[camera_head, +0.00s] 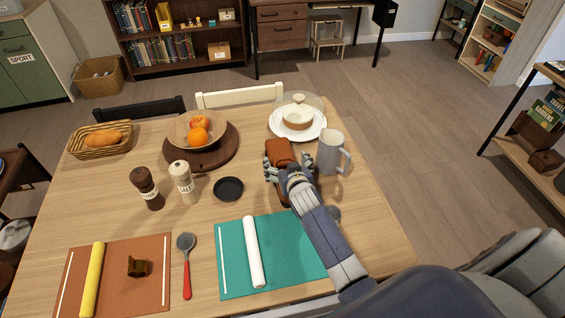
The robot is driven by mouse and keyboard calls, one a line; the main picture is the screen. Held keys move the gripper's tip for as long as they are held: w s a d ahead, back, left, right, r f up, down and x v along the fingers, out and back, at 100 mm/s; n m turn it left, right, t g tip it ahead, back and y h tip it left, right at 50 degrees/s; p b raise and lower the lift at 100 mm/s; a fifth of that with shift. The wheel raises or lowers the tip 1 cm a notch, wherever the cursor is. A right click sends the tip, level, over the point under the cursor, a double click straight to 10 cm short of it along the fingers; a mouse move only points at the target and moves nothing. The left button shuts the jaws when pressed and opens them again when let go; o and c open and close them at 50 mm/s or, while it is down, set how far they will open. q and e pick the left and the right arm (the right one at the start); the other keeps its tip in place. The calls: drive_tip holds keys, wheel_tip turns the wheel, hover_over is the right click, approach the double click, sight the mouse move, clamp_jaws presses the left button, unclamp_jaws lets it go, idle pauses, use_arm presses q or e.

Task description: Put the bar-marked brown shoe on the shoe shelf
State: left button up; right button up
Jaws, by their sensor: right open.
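I cannot make out a shoe with a bar mark for certain, nor a shelf that is clearly a shoe shelf. My right gripper (289,164) is open over the right part of the table. It is at a reddish-brown block-like thing (279,151), whose near part is hidden by the fingers. I cannot tell whether they touch. A small dark brown thing (138,266) lies on the orange mat (117,288). My left gripper is out of view.
A grey mug (330,152) stands just right of my right gripper. A domed cake plate (297,122) and fruit bowl (197,130) are behind it. Shakers, a teal mat (285,240) and a red-handled spoon (187,274) are nearer. A shelf (530,160) stands at the right; floor between is clear.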

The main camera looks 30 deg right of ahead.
drive_tip(key=shift+c, duration=0.5)
drive_tip(key=shift+r, duration=0.1)
drive_tip(key=c, duration=1.9)
